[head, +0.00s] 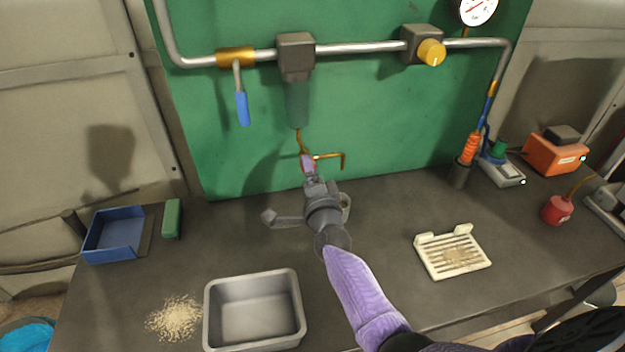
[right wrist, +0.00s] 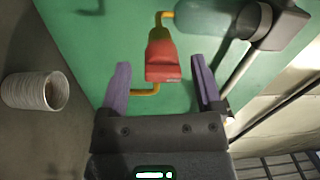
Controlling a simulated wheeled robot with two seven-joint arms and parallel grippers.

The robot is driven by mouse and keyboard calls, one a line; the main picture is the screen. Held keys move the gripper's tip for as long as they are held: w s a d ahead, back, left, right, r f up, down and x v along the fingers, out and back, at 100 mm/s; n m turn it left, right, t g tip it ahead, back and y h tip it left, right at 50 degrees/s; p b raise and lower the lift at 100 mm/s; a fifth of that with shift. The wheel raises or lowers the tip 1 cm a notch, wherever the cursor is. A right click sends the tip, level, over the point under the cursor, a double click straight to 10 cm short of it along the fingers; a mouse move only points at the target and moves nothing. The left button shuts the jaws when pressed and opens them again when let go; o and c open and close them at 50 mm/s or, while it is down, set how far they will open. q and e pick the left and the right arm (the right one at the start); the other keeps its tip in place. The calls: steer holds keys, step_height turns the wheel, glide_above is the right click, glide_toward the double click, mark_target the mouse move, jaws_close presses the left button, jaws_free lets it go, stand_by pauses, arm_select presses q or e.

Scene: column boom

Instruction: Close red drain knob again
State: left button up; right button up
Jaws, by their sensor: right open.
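The red drain knob (right wrist: 162,62) hangs on a brass fitting below the filter bowl (head: 297,103), in front of the green panel. In the right wrist view it lies between the two purple fingers of my right gripper (right wrist: 160,75), with a visible gap on each side. The gripper is open. In the head view my right gripper (head: 308,166) reaches up to the drain and mostly covers the knob. A bent brass drain tube (head: 330,156) shows beside it. I cannot tell how the knob is turned. My left gripper is not in view.
A blue-handled valve lever (head: 242,108) hangs left of the filter, and a yellow knob (head: 431,52) sits to the right. On the bench are a grey metal tray (head: 209,315), a blue bin (head: 115,238) and a white slotted dish (head: 425,257). A pale ribbed cup (right wrist: 22,90) shows low beside the panel.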

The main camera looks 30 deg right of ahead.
steer(key=p+v, duration=0.1)
steer(key=v, duration=0.8)
steer(key=shift+s+p, duration=0.35)
steer(key=shift+a+f, duration=0.1)
steer(key=shift+a, duration=0.05)
